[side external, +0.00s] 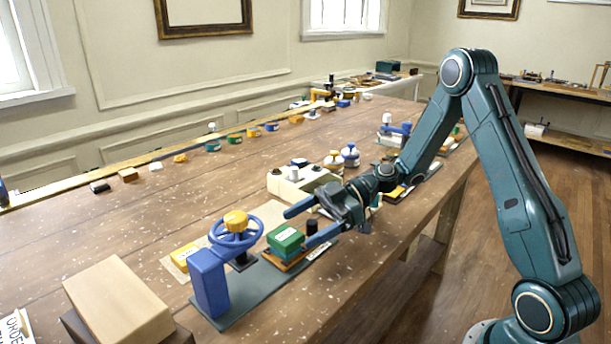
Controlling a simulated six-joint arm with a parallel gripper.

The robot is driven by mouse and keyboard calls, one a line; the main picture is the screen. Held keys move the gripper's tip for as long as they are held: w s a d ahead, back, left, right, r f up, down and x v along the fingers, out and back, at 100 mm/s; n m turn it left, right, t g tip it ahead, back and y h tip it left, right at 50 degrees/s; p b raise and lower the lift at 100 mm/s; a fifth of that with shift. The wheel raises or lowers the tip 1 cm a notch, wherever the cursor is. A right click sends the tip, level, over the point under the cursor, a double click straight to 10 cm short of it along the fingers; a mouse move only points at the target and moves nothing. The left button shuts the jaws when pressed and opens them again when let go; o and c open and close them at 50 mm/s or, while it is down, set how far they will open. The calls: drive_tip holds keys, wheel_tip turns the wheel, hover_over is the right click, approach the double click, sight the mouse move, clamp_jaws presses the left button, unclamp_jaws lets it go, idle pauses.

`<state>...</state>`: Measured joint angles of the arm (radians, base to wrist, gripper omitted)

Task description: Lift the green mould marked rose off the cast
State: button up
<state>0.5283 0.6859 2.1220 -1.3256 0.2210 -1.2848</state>
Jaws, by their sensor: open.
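A green block-shaped mould (285,238) sits on an orange-brown piece on the grey base plate (240,304) of a blue press. Its rose marking is too small to read, and I cannot make out the cast under it. My gripper (297,228) is open, with its two blue fingers pointing left towards the mould. One fingertip shows just above and behind the mould in the picture, the other close to its right side. I cannot tell whether either finger touches it. Nothing shows held between the fingers.
The blue press with a handwheel (236,238) and yellow cap stands just left of the mould. A cream machine (298,183) stands behind. A wooden block (118,299) is at the front left.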

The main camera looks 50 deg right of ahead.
sight(286, 238)
drive_tip(key=shift+x, duration=1.25)
drive_tip(key=c, duration=1.3)
